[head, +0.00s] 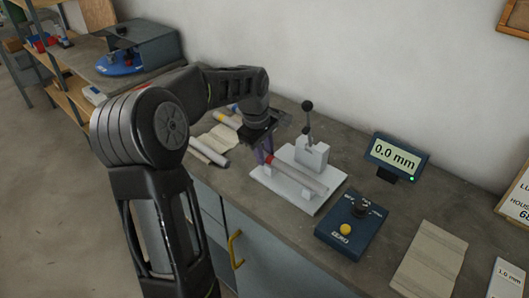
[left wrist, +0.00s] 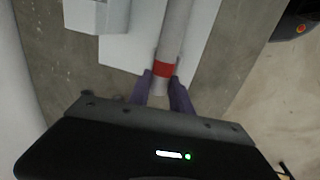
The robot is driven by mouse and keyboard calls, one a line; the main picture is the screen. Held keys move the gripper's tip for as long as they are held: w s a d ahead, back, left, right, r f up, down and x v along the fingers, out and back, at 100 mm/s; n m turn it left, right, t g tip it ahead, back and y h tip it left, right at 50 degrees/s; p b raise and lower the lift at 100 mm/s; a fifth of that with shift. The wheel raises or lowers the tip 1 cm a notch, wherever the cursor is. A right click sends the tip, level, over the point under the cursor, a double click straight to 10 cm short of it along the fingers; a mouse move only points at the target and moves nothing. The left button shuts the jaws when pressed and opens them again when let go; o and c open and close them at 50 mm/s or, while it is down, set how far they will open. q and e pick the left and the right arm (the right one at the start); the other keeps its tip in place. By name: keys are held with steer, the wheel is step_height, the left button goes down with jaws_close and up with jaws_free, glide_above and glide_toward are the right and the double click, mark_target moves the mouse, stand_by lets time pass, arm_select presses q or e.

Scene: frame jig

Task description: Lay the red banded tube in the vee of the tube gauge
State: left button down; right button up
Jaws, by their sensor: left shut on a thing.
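The red banded tube (head: 300,174) is a grey tube with a red band near the end at my left gripper. My left gripper (head: 264,157) is shut on that end. In the left wrist view the purple fingers (left wrist: 160,92) sit on both sides of the tube (left wrist: 174,30), just below its red band. The tube gauge (head: 272,182) has a white base plate, a block and an upright lever with black knobs. The tube lies lengthwise along the gauge, over its plate; I cannot tell whether it rests fully in the vee, which it hides. My right gripper is not in view.
A display (head: 397,157) reading 0.0 mm stands behind a blue control box (head: 351,222) with a yellow button. Other tubes (head: 209,152) lie by a cloth (head: 222,138) left of the gauge. Another cloth (head: 429,262) lies at right. A wall rises behind the bench.

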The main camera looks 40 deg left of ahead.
arm_select(q)
steer(key=shift+f, duration=0.2)
steer(key=c, duration=1.1)
jaws_free()
step_height(320, 180, up, 8)
steer(key=s+b, duration=0.1)
steer(key=shift+s+f, duration=0.15)
steer(key=shift+s, duration=0.1)
steer(key=shift+f, duration=0.1)
